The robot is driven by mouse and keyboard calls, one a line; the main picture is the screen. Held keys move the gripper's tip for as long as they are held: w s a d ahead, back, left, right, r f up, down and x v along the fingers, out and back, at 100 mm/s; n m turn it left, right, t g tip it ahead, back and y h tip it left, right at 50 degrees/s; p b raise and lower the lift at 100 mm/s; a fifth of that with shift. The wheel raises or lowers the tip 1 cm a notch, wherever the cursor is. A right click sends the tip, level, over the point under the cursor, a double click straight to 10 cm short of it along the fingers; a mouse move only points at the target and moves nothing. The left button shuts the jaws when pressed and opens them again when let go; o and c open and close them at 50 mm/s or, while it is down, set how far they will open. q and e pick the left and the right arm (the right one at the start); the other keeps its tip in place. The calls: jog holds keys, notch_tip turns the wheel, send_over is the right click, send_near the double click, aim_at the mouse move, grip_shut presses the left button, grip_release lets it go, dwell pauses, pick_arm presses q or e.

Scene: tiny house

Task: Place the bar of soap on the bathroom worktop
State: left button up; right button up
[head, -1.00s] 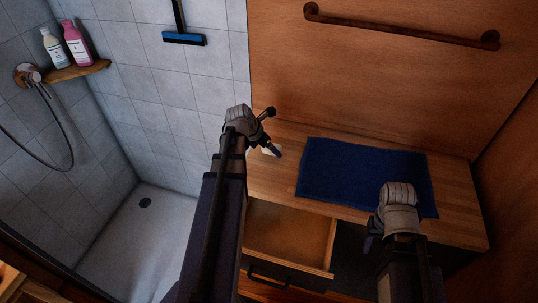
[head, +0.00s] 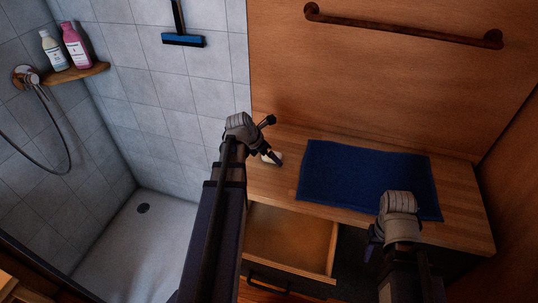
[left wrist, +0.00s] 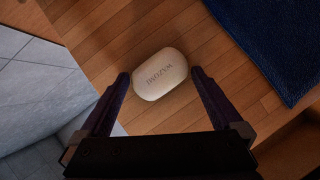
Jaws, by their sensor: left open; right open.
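The bar of soap (left wrist: 160,75) is a cream-white oval with lettering on top. It lies on the wooden worktop (left wrist: 110,45), near its left end. In the left wrist view it lies between the spread fingertips of my left gripper (left wrist: 160,74), with no clear grip on it. In the head view a small part of the soap (head: 277,156) shows beside my left gripper (head: 268,141), which hides the rest. My right gripper (head: 371,240) is open in front of the worktop, near its front edge, and is partly hidden by its own wrist.
A blue towel (head: 365,175) lies flat on the worktop (head: 460,205), right of the soap. An open, empty-looking drawer (head: 290,240) juts out below. A wooden rail (head: 400,27) is on the wall behind. The shower tray (head: 140,245) is at left.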

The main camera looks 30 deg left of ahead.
pick_arm(q)
jog(key=shift+s+r+p, duration=0.1)
jog(key=shift+r+p, duration=0.3)
jog(key=shift+r, duration=0.05)
jog(key=p+v, duration=1)
jog(key=v, duration=0.1)
jog(key=shift+r, duration=0.2)
jog(key=shift+s+a, duration=0.1)
